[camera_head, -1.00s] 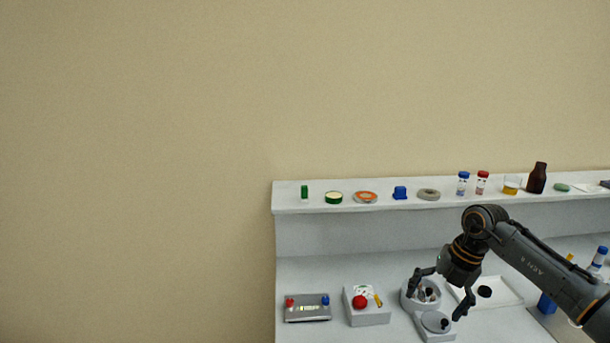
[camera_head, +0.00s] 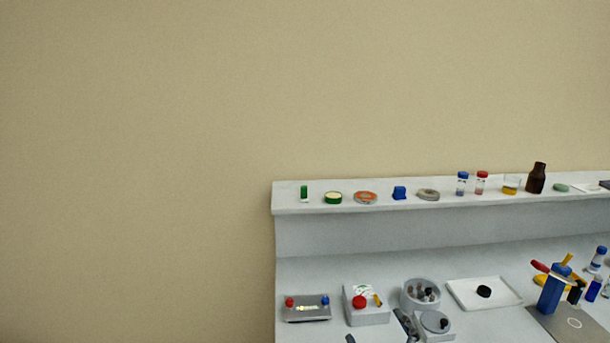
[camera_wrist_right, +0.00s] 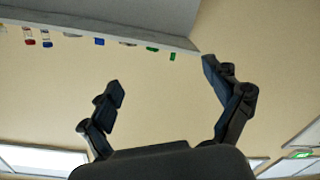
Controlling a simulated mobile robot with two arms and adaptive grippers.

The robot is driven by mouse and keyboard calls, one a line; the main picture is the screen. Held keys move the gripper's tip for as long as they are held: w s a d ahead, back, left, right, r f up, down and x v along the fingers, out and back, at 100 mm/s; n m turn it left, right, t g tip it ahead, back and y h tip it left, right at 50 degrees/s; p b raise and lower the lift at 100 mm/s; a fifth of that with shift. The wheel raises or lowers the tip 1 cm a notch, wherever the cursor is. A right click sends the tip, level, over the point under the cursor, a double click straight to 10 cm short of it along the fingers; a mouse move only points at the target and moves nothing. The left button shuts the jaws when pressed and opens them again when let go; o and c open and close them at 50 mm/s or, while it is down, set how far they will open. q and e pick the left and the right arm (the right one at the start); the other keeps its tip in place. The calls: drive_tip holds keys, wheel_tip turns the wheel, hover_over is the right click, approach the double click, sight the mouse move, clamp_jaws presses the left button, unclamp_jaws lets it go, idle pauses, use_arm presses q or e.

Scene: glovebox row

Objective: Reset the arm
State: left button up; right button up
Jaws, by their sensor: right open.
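My right gripper (camera_head: 378,332) shows only as two dark fingertips at the bottom edge of the head view, in front of the bench's left part. The rest of that arm is out of the picture. In the right wrist view the same gripper (camera_wrist_right: 161,80) is open, with its two fingers wide apart and nothing between them. The wrist view appears upside down or strongly tilted, with the wall behind the fingers. My left gripper is in neither view.
The bench shelf (camera_head: 350,207) carries small jars, vials and a brown bottle (camera_head: 536,178). Below are a grey box with a red button (camera_head: 368,313), a round holder (camera_head: 420,306), a white tray (camera_head: 466,301) and a blue tool holder (camera_head: 550,295). The wall at left is bare.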

drive_tip(key=s+d+f+m+g+h, duration=0.2)
drive_tip(key=s+d+f+g, duration=0.15)
drive_tip(key=s+f, duration=0.25)
drive_tip(key=s+d+f+m+g+h, duration=0.1)
drive_tip(key=s+d+f+m+g, duration=0.25)
drive_tip(key=s+f, duration=0.35)
drive_tip(key=s+f+g, duration=0.3)
drive_tip(key=s, duration=0.5)
drive_tip(key=s+f+g, duration=0.2)
drive_tip(key=s+g, duration=0.2)
drive_tip(key=s, duration=0.4)
wheel_tip(320, 180, down, 32)
drive_tip(key=s+r+g+b, duration=0.1)
drive_tip(key=s+b, duration=0.1)
drive_tip(key=b, duration=0.4)
drive_tip(key=s+d+f+b, duration=0.1)
drive_tip(key=s+f+b, duration=0.1)
drive_tip(key=s+f, duration=0.6)
drive_tip(key=s+d+f+g+b, duration=0.1)
drive_tip(key=s+f+b, duration=0.1)
drive_tip(key=s+f, duration=0.7)
wheel_tip(320, 180, down, 5)
drive_tip(key=shift+d+r+y, duration=0.2)
drive_tip(key=shift+d+y, duration=0.1)
drive_tip(key=shift+n, duration=0.25)
